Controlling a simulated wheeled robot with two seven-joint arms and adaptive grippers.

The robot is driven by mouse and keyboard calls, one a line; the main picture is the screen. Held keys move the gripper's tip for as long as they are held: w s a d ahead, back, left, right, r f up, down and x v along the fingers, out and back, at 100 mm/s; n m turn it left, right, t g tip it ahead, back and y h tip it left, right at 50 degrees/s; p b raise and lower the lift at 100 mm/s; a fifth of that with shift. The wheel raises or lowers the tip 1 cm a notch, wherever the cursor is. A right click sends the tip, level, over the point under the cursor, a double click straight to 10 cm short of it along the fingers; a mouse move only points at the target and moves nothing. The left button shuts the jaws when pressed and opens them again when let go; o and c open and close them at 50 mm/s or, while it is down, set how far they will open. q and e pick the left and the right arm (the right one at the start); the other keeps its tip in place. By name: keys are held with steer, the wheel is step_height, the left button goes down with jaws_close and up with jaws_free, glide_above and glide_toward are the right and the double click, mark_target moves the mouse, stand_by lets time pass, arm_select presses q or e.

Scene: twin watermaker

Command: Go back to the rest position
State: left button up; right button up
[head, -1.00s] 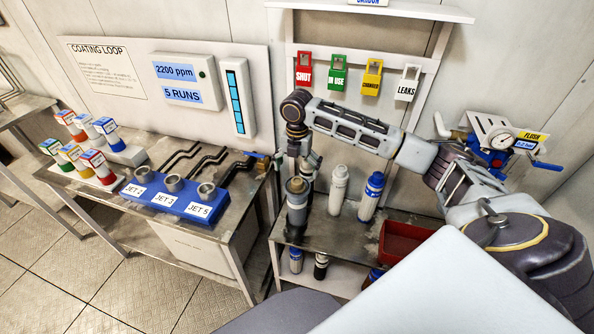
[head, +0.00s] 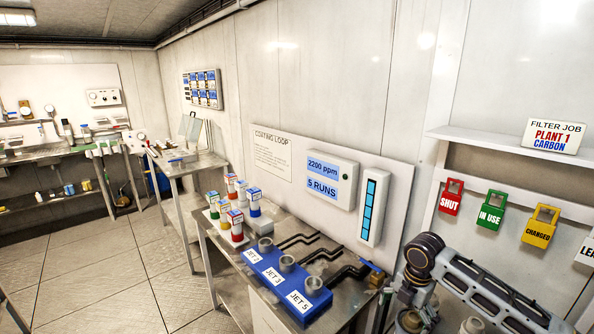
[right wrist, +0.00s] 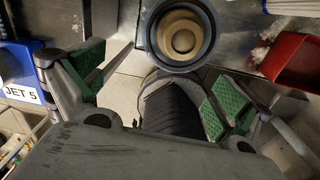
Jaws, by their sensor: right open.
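My right arm comes in at the lower right of the head view, with its wrist (head: 425,250) above the filter bench. In the right wrist view my right gripper (right wrist: 160,88) is open, its two green-padded fingers wide apart with nothing held between them. A round grey housing (right wrist: 152,38) with a tan centre stands just beyond the fingers, apart from both pads. In the head view the gripper's fingers are mostly cut off by the bottom edge. My left gripper is in neither current view.
The blue jet block (head: 272,276) and several coloured-cap bottles (head: 236,227) stand on the bench left of my right arm. Hanging tags (head: 491,210) are on the wall behind it. A red tray (right wrist: 291,62) lies right of the gripper. Open floor (head: 100,270) is at left.

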steer(key=s+a+f+m+t+y, duration=0.1)
steer(key=s+a+f+m, duration=0.3)
steer(key=s+a+m, duration=0.3)
steer(key=s+a+f+m+t+y, duration=0.1)
steer(key=s+a+f+m, duration=0.35)
steer(key=a, duration=0.35)
steer(key=s+d+m+t+h, duration=0.1)
steer(key=s+d+m+h, duration=0.1)
steer(key=s+d+m, duration=0.7)
steer(key=s+f+m+g, duration=0.1)
steer(key=s+f+m, duration=0.2)
steer(key=f, duration=3)
steer(key=s+d+f, duration=0.2)
steer(key=s+f, duration=0.8)
steer(key=s, duration=0.1)
steer(key=s+d+f+g, duration=0.1)
steer(key=s+d+f, duration=0.2)
steer(key=s+f, duration=0.7)
steer(key=shift+s+n+h, duration=0.3)
steer(key=shift+s+n, duration=0.15)
